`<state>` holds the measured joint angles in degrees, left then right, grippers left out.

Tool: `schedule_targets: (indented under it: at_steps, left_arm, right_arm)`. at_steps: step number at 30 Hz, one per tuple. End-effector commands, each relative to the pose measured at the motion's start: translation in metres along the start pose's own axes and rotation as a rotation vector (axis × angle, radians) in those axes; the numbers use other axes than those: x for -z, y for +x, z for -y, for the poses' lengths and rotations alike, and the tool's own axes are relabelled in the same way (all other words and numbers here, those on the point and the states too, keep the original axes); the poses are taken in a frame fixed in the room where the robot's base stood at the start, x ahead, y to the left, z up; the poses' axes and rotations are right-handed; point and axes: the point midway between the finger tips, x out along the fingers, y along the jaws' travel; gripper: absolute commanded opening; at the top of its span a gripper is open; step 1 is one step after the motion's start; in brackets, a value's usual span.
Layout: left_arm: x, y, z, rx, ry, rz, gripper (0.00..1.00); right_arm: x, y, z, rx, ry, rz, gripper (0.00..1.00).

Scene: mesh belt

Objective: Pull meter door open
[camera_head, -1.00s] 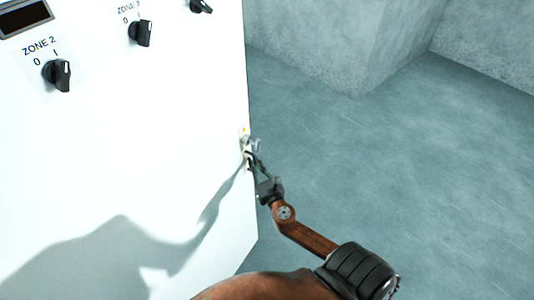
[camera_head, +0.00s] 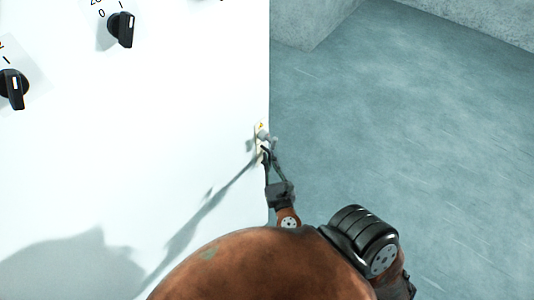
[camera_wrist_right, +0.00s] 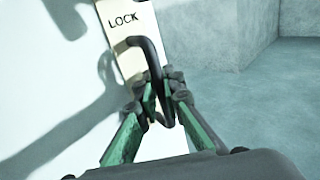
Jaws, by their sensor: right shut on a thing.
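The white meter door (camera_head: 170,140) fills the left of the head view, and its right edge is a straight vertical line. A small pale latch plate (camera_head: 259,135) sits at that edge; in the right wrist view the plate (camera_wrist_right: 125,25) reads LOCK and carries a dark curved handle (camera_wrist_right: 148,58). My right gripper (camera_head: 266,155) is at the plate. In the right wrist view its green-sided fingers (camera_wrist_right: 163,98) are shut on the lower part of the handle. My left gripper is not in view.
Black rotary knobs (camera_head: 121,30) stick out from the white panel at the upper left. Open grey floor (camera_head: 400,130) lies to the right of the door edge, with concrete walls (camera_head: 310,22) behind it.

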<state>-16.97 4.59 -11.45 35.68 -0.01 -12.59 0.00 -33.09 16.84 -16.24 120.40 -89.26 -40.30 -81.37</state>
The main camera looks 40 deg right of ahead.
Motion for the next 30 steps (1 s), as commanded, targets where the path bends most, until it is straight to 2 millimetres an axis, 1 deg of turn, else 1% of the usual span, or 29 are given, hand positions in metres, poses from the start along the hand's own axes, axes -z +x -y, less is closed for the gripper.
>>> schedule_targets:
  at_steps: [1,12,13,16,24,27,30]
  left_arm:
    - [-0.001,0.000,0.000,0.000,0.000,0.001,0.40]
    - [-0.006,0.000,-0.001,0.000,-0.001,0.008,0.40]
    - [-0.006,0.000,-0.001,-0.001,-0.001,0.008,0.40]
    - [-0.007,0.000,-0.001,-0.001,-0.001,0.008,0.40]
    - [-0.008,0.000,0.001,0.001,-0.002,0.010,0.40]
    - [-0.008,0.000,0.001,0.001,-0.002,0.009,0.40]
    - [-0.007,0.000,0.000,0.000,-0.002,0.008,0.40]
  right_arm:
    - [0.002,-0.002,-0.003,-0.007,0.002,-0.004,0.00]
    - [0.002,-0.003,-0.003,-0.007,0.001,-0.004,0.00]
    - [0.002,-0.003,-0.003,-0.007,0.001,-0.004,0.09]
    - [0.002,-0.003,-0.003,-0.005,0.000,-0.004,0.16]
    - [0.001,-0.003,-0.001,0.000,0.000,-0.002,0.16]
    - [0.002,-0.009,0.000,0.000,-0.001,-0.003,0.16]
    - [0.002,-0.022,0.000,0.000,-0.002,-0.005,0.16]
